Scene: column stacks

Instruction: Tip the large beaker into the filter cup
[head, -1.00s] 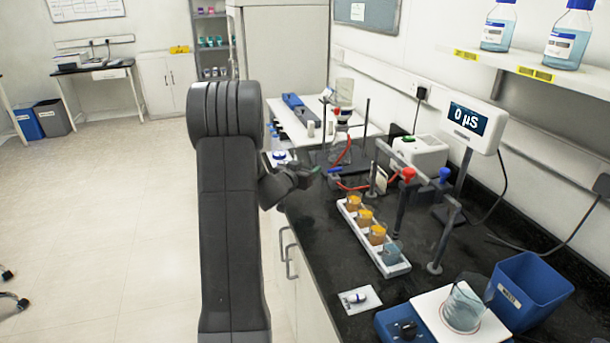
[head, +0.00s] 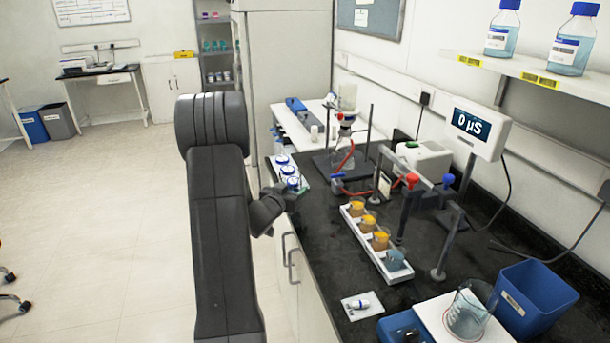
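A large clear glass beaker (head: 468,314) stands upright on the white top plate of a blue device at the front right, with a little bluish tint in it. I cannot tell which vessel is the filter cup. A glass vessel (head: 347,97) is held on a stand with a red tube at the back of the bench. My gripper (head: 278,194) is at the left edge of the bench, far from the large beaker, mostly hidden behind my own wrist. Its fingers cannot be made out, and nothing held shows.
A white rack (head: 364,247) of several small beakers, most orange and one blue, lies mid-bench. Clamp stands with red and blue knobs (head: 411,181) rise beside it. A blue bin (head: 534,298) stands right of the beaker. Blue-capped bottles (head: 289,172) sit near my wrist. A display (head: 474,129) reads 0 µS.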

